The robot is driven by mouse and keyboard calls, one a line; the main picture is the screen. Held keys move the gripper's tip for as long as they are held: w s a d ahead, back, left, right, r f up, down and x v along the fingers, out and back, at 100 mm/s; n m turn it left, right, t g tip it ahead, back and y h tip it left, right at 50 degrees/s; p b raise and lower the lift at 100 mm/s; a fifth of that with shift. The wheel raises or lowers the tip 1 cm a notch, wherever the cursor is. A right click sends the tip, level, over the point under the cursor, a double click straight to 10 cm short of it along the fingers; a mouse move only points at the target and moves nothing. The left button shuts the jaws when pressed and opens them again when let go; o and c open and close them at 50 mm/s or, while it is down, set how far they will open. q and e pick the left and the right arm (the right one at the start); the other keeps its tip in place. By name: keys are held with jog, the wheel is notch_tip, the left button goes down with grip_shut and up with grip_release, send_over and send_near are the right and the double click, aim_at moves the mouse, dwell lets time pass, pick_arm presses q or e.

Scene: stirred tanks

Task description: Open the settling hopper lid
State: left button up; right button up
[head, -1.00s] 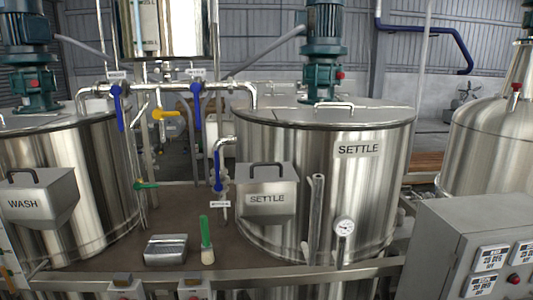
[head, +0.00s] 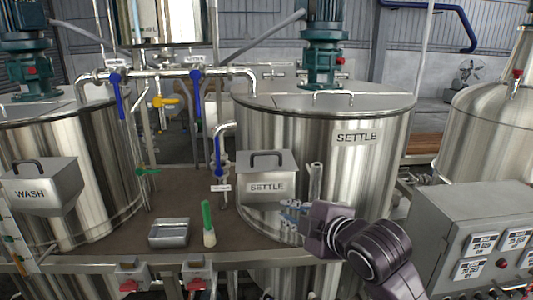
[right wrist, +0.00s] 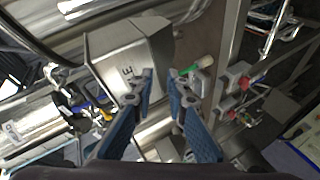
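The settling hopper (head: 266,187) is a grey metal box labelled SETTLE on the front of the SETTLE tank (head: 360,180). Its lid (head: 254,162) is down, with a dark arched handle (head: 267,154) on top. My right gripper (head: 287,214) is in front of and below the hopper's right side, apart from the handle. In the right wrist view, its two blue fingers (right wrist: 162,82) are spread with nothing between them, and the hopper (right wrist: 120,55) shows tilted beyond them. My left gripper is out of view.
The WASH hopper (head: 40,188) hangs on the left tank. A rail (head: 240,257) crosses in front. A control box (head: 470,240) stands at right.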

aim_at(268, 154)
notch_tip(268, 154, up, 12)
jog(key=w+a+n+t+y, duration=0.1)
jog(key=w+a+n+t, duration=0.1)
jog(key=w+n, duration=0.15)
jog(key=shift+n, duration=0.35)
jog(key=p+x, duration=0.3)
jog(key=x, duration=0.3)
jog(key=shift+w+a+f, duration=0.1)
jog(key=shift+a+f, duration=0.05)
jog(key=shift+w+f, duration=0.1)
jog(key=shift+w, duration=0.05)
grip_shut()
